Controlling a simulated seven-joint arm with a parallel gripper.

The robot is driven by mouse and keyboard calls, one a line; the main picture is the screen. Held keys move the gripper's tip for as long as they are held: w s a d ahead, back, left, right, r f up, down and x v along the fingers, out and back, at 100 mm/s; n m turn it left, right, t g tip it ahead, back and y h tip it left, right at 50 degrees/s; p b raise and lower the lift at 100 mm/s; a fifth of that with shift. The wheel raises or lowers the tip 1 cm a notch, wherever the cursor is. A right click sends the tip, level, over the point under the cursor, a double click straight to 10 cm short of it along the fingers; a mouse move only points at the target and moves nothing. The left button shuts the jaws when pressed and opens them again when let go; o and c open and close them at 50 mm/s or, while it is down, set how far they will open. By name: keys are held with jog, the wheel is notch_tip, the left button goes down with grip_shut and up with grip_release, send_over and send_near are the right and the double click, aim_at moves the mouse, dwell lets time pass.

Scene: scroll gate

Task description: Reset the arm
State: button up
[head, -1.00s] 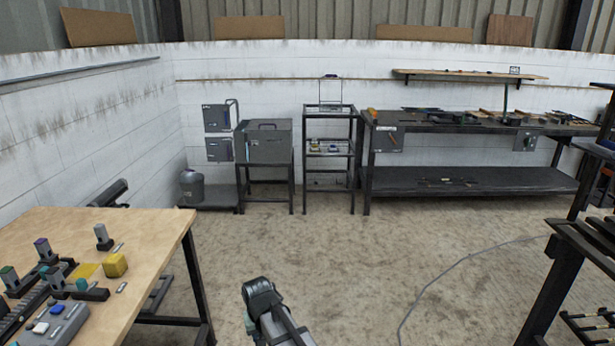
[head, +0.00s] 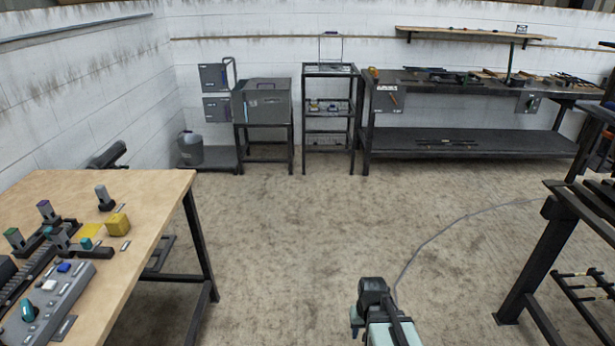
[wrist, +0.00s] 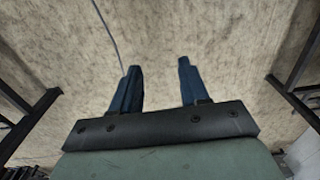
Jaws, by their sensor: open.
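My gripper (wrist: 158,82) shows in the wrist view with its two dark blue fingers apart and nothing between them. Bare concrete floor lies beyond the fingertips. In the head view part of my arm shows at the bottom, right of centre, over open floor; the fingers cannot be made out there. It is clear of the wooden table on the left and the dark rack on the right.
A wooden table (head: 150,190) at left holds a yellow block (head: 118,224), a grey control box (head: 48,300) and several small knobbed parts. A dark slatted rack (head: 540,240) stands at right. A cable (head: 440,236) lies on the floor. The middle floor is clear.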

jog(key=s+f+g, duration=0.3)
jog(key=s+f, duration=0.7)
jog(key=s, duration=0.5)
jog(key=s+f+g, duration=0.3)
jog(key=s+f, duration=0.7)
jog(key=s, duration=0.5)
jog(key=shift+f+g, duration=0.25)
jog(key=shift+g, duration=0.15)
